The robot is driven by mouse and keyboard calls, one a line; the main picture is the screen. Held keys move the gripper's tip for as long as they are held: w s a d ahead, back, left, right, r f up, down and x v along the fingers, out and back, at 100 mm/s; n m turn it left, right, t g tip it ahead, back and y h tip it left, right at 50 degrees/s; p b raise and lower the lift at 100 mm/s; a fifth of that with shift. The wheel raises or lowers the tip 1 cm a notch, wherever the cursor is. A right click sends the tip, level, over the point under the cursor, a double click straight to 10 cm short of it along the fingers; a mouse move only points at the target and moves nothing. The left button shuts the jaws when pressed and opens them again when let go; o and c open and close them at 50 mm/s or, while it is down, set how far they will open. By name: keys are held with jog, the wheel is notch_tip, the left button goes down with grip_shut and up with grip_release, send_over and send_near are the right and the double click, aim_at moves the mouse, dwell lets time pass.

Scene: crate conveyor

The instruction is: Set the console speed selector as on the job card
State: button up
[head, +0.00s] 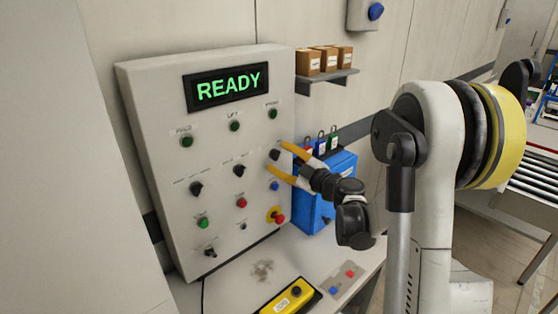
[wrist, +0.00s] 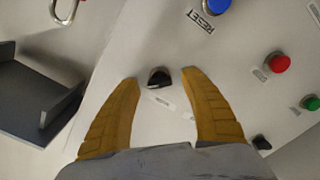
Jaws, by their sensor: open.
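The console (head: 150,110) is a pale upright panel with a green READY display (head: 226,87). A row of black selector knobs crosses it: left (head: 196,188), middle (head: 239,170) and right (head: 275,154). My gripper (head: 276,156) is open, its yellow fingers reaching the right knob. In the wrist view my gripper (wrist: 160,76) has its fingertips on either side of this black knob (wrist: 158,77), with gaps on both sides. The small labels, including the one by this knob, are too blurred to read. I cannot make out a job card.
A blue RESET button (wrist: 215,5) and a red button (wrist: 279,62) are near the knob. A red mushroom button (head: 279,218) is lower on the console. A blue box with padlocks (head: 318,205) stands behind my gripper, below a shelf (head: 328,76). A yellow pendant (head: 290,299) lies in front.

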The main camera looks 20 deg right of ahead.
jog(key=shift+w, duration=0.2)
grip_shut()
jog(key=shift+n, duration=0.4)
jog(key=shift+n+b, duration=0.75)
jog(key=shift+n, duration=7.65)
